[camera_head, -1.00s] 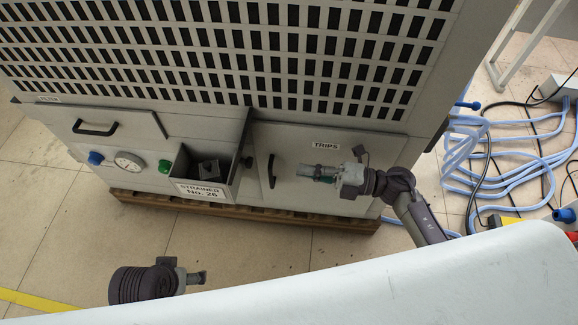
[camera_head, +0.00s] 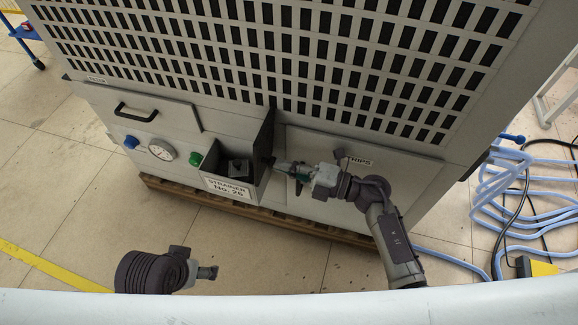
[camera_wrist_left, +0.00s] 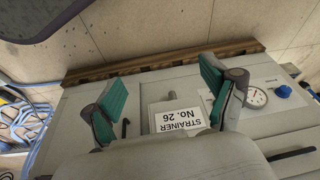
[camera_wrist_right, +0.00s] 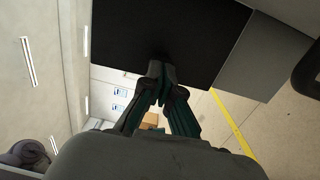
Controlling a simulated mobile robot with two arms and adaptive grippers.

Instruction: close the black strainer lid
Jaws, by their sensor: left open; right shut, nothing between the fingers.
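The strainer box (camera_head: 229,188), labelled "STRAINER No. 26", sits low on the front of the grey machine. A dark square part shows inside its open top. The black lid (camera_head: 264,143) stands raised at the box's right side. It fills the upper middle of the right wrist view as a black panel (camera_wrist_right: 150,35). My right gripper (camera_head: 276,164) is shut and empty, its fingertips at the lid's right face; whether they touch cannot be told. My left gripper (camera_head: 208,272) is open and empty, in front of the machine; its spread fingers (camera_wrist_left: 158,85) show in the left wrist view.
A green knob (camera_head: 196,158), gauge (camera_head: 161,150) and blue knob (camera_head: 131,142) lie left of the box, below a drawer handle (camera_head: 136,112). Blue hoses (camera_head: 505,190) lie on the floor at right.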

